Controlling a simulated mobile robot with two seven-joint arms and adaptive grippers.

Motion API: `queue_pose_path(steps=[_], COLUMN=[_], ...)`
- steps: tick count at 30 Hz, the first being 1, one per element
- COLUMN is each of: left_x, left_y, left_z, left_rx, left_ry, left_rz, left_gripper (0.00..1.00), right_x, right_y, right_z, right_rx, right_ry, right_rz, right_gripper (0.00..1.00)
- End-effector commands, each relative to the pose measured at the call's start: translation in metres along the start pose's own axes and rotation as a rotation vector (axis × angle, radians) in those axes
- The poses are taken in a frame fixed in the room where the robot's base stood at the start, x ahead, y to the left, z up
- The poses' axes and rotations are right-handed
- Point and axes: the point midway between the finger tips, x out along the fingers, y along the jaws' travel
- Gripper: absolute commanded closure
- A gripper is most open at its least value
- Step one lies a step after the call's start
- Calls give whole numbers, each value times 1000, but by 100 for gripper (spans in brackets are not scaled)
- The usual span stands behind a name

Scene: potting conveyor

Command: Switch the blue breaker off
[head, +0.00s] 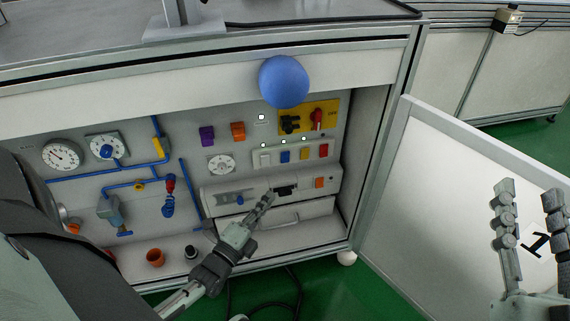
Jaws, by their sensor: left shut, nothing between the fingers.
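The blue breaker (285,156) is a small blue block in a pale strip (258,160) inside the open cabinet, between a white one and a yellow one. Which way its lever is set is too small to tell. My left gripper (269,197) is shut and empty, below and left of the blue breaker, in front of the grey box under the strip. It looks apart from the breaker. My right gripper (530,191) is open and empty at the far right, in front of the cabinet door.
A yellow breaker (304,153) and a red breaker (323,150) sit right of the blue one. Above is a yellow plate with a red switch (317,118). A blue ball (284,82) overlaps the cabinet's top edge. The white door (430,205) stands open at right.

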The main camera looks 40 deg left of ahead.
Motion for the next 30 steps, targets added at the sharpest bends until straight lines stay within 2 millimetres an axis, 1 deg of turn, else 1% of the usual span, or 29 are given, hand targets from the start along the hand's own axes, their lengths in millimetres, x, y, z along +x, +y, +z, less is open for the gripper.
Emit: queue_pose_path(steps=[6, 8, 10, 14, 21, 23, 24, 27, 30], left_x=[2, 6, 14, 37, 90, 101, 107, 116, 124], left_y=[0, 0, 0, 1, 1, 1, 2, 2, 1], left_z=[0, -1, -1, -1, -1, -1, 3, 15, 22], left_rx=[-1, -2, -2, -1, -2, -2, 0, 1, 0], left_ry=[1, 1, 2, 2, 1, 2, 2, 3, 2], left_rz=[1, 1, -1, -2, -2, -1, 0, 2, 1], left_gripper=[100, 100, 100, 100, 100, 100, 100, 100, 100], right_x=[0, 0, 0, -1, -2, -3, -4, -6, -8], right_y=[0, -1, -2, -4, 0, 0, 1, 2, 3], right_z=[0, -1, -5, -14, -32, -36, -39, -46, -52], right_rx=[0, 2, 5, 11, 4, 3, 1, -1, -4], right_ry=[2, 10, 31, 89, 209, 239, 261, 312, 352], right_rz=[0, -1, -3, -6, -2, -1, 0, 1, 2], right_gripper=[60, 60, 60, 60, 60, 60, 60, 60, 60])
